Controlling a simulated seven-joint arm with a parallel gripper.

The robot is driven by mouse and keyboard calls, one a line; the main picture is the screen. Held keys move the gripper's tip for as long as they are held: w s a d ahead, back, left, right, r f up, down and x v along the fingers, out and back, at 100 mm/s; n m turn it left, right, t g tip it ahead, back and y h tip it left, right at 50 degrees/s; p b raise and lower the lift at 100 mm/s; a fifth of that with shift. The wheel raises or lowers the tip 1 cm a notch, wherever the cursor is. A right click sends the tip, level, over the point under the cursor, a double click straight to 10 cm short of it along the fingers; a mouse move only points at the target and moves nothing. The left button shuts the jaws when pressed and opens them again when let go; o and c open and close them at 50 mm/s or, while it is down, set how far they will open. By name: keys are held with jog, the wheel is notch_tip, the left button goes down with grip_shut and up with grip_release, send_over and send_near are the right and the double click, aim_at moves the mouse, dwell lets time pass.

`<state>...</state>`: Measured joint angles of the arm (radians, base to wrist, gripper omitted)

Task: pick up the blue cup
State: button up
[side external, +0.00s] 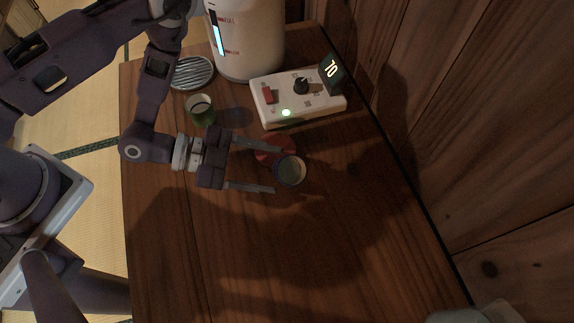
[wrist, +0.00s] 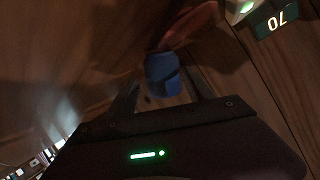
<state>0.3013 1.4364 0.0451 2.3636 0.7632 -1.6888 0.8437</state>
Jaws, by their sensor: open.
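The blue cup (side external: 291,171) stands on the wooden table, with its round opening facing up in the side view. It sits beside the edge of a red round coaster (side external: 270,147). My gripper (side external: 274,169) is open, low over the table, with its two fingers pointing at the cup. In the side view the cup is at the fingertips. In the wrist view the blue cup (wrist: 163,75) shows between and just beyond the fingers, with the red coaster (wrist: 190,28) behind it. I cannot tell whether a finger touches the cup.
A green cup (side external: 201,111) stands left of a white control box (side external: 298,100) with a display reading 70. A large white container (side external: 247,40) and a striped round dish (side external: 193,72) are at the back. A wooden wall (side external: 470,120) bounds the right. The table front is clear.

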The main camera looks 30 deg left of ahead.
aim_at(300, 172)
jog(key=shift+d, duration=0.35)
jog(key=x, duration=0.6)
jog(key=shift+w+d+r, duration=0.15)
jog(key=shift+w+d, duration=0.1)
jog(key=shift+w, duration=0.1)
grip_shut()
jog(key=shift+r, duration=0.15)
